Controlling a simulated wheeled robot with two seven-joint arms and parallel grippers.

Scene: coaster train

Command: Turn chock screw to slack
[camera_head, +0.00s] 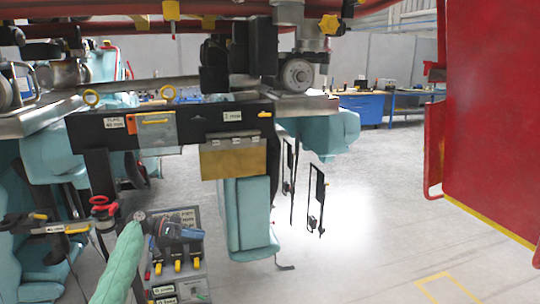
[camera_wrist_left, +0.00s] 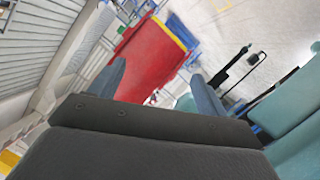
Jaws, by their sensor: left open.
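My left gripper (camera_head: 180,231) is in front of the grey tool panel at the lower left, at the end of my green-sleeved arm. It is open and empty. In the left wrist view its two blue-grey fingers stand apart (camera_wrist_left: 160,86), with nothing between them. No part is clearly marked as the chock screw. A red knob-like part (camera_head: 103,205) on a dark post is left of the gripper and apart from it; I cannot tell whether it is the screw. My right gripper is not in view.
The grey tool panel (camera_head: 203,262) carries yellow-handled tools. A dark beam (camera_head: 185,122) with labels and a brass plate (camera_head: 233,160) hang above. Teal seats (camera_head: 250,215) are behind. A red panel (camera_head: 490,120) stands at right. The floor between is clear.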

